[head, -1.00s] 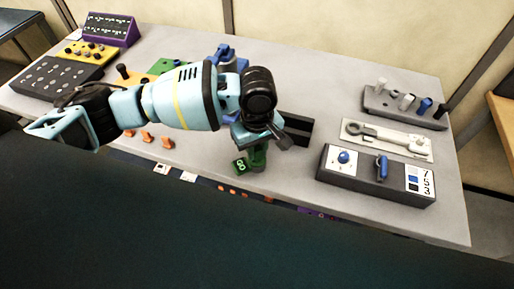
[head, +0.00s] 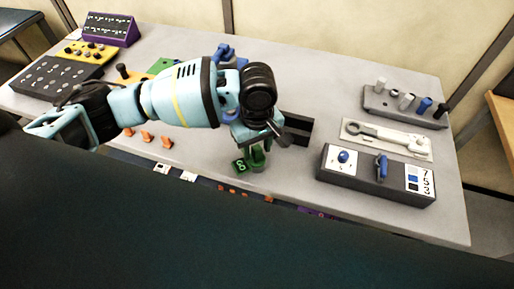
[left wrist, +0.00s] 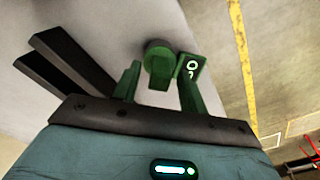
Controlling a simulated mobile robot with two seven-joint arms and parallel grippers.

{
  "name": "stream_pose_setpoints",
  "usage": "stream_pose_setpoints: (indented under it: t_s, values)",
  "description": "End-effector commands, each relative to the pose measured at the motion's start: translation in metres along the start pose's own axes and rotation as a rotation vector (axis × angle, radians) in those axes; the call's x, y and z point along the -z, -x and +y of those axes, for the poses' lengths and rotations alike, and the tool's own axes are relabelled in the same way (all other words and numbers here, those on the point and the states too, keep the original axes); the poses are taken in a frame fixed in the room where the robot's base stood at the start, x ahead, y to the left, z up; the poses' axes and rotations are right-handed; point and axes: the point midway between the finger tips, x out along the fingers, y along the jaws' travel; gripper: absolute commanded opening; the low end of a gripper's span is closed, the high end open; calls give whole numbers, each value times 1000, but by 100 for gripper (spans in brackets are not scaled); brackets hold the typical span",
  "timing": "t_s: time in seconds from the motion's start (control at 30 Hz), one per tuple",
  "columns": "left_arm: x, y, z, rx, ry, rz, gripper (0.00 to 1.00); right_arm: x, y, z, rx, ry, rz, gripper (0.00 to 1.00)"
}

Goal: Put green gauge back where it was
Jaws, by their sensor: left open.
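The green gauge (head: 241,167) is near the front edge of the grey table in the head view, with a white mark on its square tag. In the left wrist view its round green body (left wrist: 158,55) and marked tag (left wrist: 192,68) show at the fingertips. My left gripper (head: 257,152) points down over it. In the left wrist view its green fingers (left wrist: 162,82) are open, with the gauge's round part between or just beyond their tips. Whether they touch it I cannot tell. My right gripper is out of view.
A dark slotted block (head: 298,130) stands just right of the gripper. Further right are a grey box with blue knobs (head: 375,178), a white plate with a wrench (head: 387,140) and a peg rack (head: 405,107). Orange pieces (head: 147,136) lie left. Bare table lies behind the slotted block.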

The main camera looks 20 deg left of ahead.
Motion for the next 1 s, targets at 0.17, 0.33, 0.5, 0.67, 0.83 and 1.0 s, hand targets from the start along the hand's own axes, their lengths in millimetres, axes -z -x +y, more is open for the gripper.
stream_pose_setpoints:
  t_s: [0.17, 0.33, 0.5, 0.67, 0.83, 1.0]
  values:
    - [0, 33, 1, -5, 0, 1, 43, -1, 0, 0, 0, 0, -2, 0]
    - [0, 68, 1, -5, -1, 1, 43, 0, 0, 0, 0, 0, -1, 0]
    - [0, 95, 1, -3, 1, 1, 43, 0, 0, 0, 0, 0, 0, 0]
    - [0, 108, 0, -1, 0, -1, 43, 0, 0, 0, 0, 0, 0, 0]
    - [0, 112, 0, 0, 0, 0, 43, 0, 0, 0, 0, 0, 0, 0]
    - [0, 112, 0, 0, 0, 0, 43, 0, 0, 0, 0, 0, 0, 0]
